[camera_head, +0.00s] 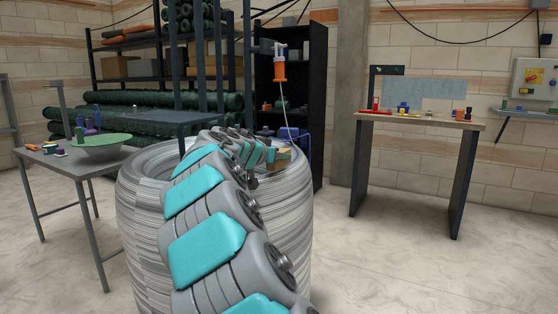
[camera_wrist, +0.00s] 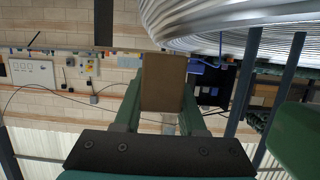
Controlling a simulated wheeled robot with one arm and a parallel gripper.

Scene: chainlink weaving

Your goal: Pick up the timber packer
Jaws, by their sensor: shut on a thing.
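The timber packer is a brown wooden block (camera_wrist: 163,82) held between the two green fingers of my gripper (camera_wrist: 162,100) in the wrist view. In the head view a small tan part of the timber packer (camera_head: 284,153) shows at the end of my arm, over the right side of the big wire coil's top. My gripper (camera_head: 272,155) is shut on it there. My arm hides much of the coil's opening, and I cannot tell whether the packer touches the coil.
The grey wire coil (camera_head: 145,220) stands in the middle, under my arm. A grey table (camera_head: 60,160) with a green dish (camera_head: 100,140) is at left. A wooden-topped workbench (camera_head: 420,121) stands at right. The floor at right is clear.

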